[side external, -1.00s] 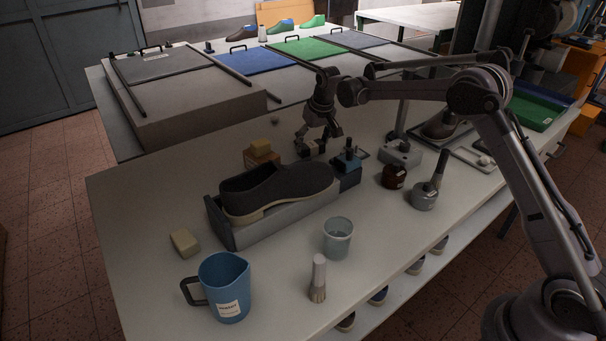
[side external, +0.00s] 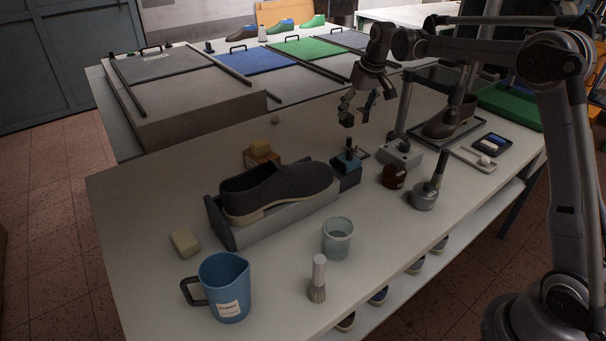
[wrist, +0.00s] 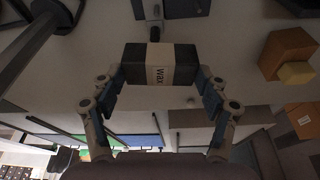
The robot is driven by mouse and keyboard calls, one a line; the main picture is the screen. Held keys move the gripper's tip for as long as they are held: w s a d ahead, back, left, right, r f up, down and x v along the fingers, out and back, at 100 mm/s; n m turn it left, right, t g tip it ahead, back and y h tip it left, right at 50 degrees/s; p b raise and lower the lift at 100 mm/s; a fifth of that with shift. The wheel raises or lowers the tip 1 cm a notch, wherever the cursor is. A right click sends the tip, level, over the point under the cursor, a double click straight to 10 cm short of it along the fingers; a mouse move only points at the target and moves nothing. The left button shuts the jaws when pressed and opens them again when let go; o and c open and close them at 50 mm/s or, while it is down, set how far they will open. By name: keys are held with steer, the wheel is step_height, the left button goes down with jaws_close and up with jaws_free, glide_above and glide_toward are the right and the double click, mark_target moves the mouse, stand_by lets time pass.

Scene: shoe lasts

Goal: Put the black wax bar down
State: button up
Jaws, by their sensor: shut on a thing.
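The black wax bar (wrist: 183,63) carries a pale band marked "WAX" in the wrist view. My gripper (wrist: 160,80) is shut on it, with one finger at each end. In the side view, my gripper (side external: 359,110) holds the dark bar (side external: 347,118) raised above the back of the bench, behind the blue box with a black top (side external: 347,170). The bar appears clear of the bench top.
A dark shoe (side external: 275,188) lies on a grey stand left of the blue box. An orange box (side external: 262,156) with a yellow block is behind it. A grey block (side external: 402,155), brown jar (side external: 394,176) and brown shoe (side external: 448,121) stand to the right. Bare bench (side external: 315,135) lies between.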

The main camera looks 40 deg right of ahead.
steer(key=s+d+r+m, duration=0.1)
steer(key=s+r, duration=0.1)
steer(key=s, duration=0.6)
steer(key=s+d+r+m, duration=0.1)
steer(key=s+r, duration=0.1)
steer(key=s, duration=0.7)
steer(key=s+a+f+m+h, duration=0.1)
steer(key=s+f, duration=0.1)
steer(key=s, duration=0.6)
steer(key=s+a+f, duration=0.2)
steer(key=s, duration=0.5)
steer(key=w+a+f, duration=0.4)
steer(key=a, duration=0.1)
steer(key=w+a+f, duration=0.3)
steer(key=shift+w, duration=0.1)
steer(key=shift+f, duration=1.95)
steer(key=shift+f, duration=0.15)
steer(key=o, duration=0.9)
